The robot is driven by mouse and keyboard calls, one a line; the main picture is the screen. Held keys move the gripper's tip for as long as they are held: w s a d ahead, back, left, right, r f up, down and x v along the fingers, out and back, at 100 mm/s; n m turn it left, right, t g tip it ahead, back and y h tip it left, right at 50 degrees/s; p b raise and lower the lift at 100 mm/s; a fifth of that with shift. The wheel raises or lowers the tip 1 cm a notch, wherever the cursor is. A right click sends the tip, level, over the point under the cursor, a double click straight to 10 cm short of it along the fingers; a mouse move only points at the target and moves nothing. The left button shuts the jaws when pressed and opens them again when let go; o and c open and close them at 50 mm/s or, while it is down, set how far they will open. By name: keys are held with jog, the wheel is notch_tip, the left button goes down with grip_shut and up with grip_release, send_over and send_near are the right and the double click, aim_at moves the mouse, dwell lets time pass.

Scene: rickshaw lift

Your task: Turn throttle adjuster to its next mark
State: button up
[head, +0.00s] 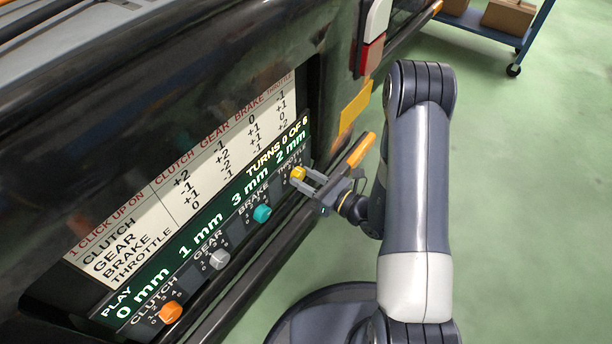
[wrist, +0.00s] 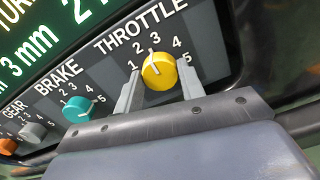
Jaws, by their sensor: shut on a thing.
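The yellow throttle adjuster (head: 298,173) is the knob at the right end of the row on the panel. In the wrist view the throttle knob (wrist: 159,71) sits under the THROTTLE label with marks 1 to 5 around it. Its white pointer line is up, near the 3. My gripper (head: 309,180) reaches it from the right. In the wrist view my gripper's fingers (wrist: 158,90) stand on either side of the knob, shut on it. The display (head: 205,222) reads 0 mm, 1 mm, 3 mm and 2 mm, with TURNS 0 OF 6.
The teal brake knob (head: 262,213) is close to the left of my gripper. The grey gear knob (head: 219,259) and orange clutch knob (head: 171,312) are further left. A white chart (head: 185,180) is above. A blue cart (head: 487,32) with boxes stands at the back right. Green floor is clear.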

jog(key=shift+m+p, duration=0.7)
jog(key=shift+m, duration=1.2)
jog(key=o, duration=1)
jog(key=p+v, duration=0.2)
jog(key=v, duration=0.8)
jog(key=shift+s+d, duration=0.3)
